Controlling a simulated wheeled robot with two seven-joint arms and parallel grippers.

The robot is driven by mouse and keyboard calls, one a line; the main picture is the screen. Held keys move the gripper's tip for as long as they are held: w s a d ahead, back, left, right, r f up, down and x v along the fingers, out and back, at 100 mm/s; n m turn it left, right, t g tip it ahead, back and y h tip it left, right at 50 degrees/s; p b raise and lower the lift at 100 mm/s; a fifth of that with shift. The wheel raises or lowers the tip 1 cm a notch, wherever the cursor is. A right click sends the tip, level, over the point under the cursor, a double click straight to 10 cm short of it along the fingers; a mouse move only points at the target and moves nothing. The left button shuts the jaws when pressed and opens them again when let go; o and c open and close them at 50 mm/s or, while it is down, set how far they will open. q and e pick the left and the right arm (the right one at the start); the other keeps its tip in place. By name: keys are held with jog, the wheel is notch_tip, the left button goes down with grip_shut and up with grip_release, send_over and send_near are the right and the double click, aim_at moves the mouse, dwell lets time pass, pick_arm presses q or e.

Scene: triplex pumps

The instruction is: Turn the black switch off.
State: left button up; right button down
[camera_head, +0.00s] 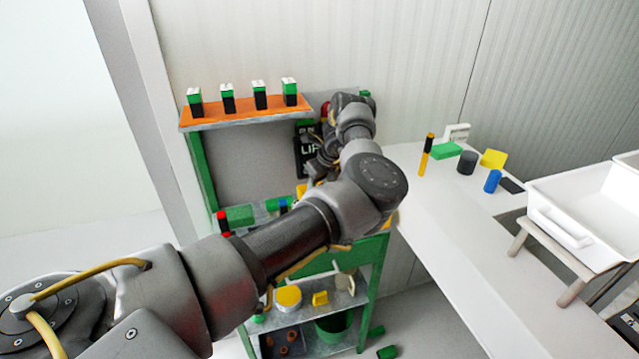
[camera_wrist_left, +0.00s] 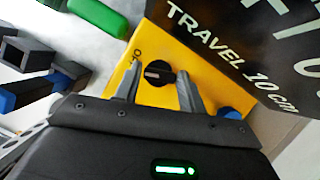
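The black switch (camera_wrist_left: 158,73) is a round knob with a pale mark across it, on the face of a yellow box (camera_wrist_left: 165,45) in the left wrist view. Small lettering, partly hidden, is beside the knob near one fingertip. My left gripper (camera_wrist_left: 159,69) is open, with one finger on each side of the knob. I cannot tell whether the fingers touch it. In the head view my left arm reaches across to the green bench and hides the switch and most of the gripper. My right gripper is not in view.
A black panel lettered "TRAVEL 10 cm" (camera_wrist_left: 225,45) stands close beside the box. A blue part (camera_wrist_left: 229,113) is near the right finger. A green cylinder (camera_wrist_left: 95,15) lies at upper left. An orange shelf (camera_head: 240,112) holds several green-and-black blocks. A white counter (camera_head: 430,215) is at right.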

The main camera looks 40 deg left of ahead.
pick_arm(q)
jog(key=c, duration=0.5)
jog(key=shift+f+m+t+h+b, duration=0.1)
jog(key=shift+m+t+h+b, duration=0.3)
jog(key=shift+m, duration=0.6)
jog(key=shift+s+m+t, duration=0.1)
jog(key=shift+m+t, duration=0.2)
jog(key=shift+m, duration=0.8)
jog(key=o, duration=1)
jog(key=shift+c, duration=0.2)
